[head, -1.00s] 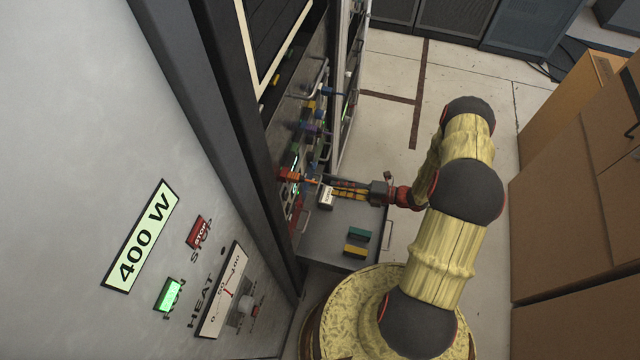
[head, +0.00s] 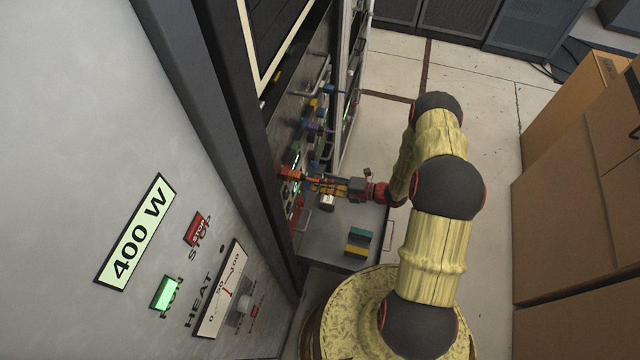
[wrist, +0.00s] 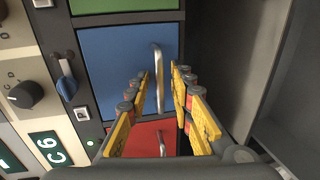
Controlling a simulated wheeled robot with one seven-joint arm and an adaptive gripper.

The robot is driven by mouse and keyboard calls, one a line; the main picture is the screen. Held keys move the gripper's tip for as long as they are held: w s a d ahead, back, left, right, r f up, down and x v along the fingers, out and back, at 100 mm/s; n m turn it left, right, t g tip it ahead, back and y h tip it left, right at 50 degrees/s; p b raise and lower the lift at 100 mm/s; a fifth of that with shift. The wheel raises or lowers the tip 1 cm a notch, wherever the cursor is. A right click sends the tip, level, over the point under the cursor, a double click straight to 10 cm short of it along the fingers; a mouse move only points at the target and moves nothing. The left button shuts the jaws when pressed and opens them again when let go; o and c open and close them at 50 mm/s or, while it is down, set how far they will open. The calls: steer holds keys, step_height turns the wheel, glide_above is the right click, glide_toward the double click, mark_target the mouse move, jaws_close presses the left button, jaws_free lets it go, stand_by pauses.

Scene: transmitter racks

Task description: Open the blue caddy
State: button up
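The blue caddy (wrist: 115,65) shows in the wrist view as a blue front panel with an upright silver handle (wrist: 158,75). Its front looks flush with the rack. My gripper (wrist: 159,82) is open in front of it, with yellow fingers on either side of the handle. Whether the fingers touch the handle I cannot tell. In the head view my gripper (head: 308,184) is at the rack front, and the blue caddy cannot be made out there.
A green front (wrist: 120,5) lies above the blue one and a red front (wrist: 143,138) below it. A blue-handled switch (wrist: 66,82) and a dark knob (wrist: 24,95) are to the left. A grey shelf (head: 325,245) holding small coloured blocks lies beneath my gripper. Cardboard boxes (head: 575,190) stand right.

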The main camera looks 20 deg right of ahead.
steer(key=shift+c, duration=1.2)
jaws_close()
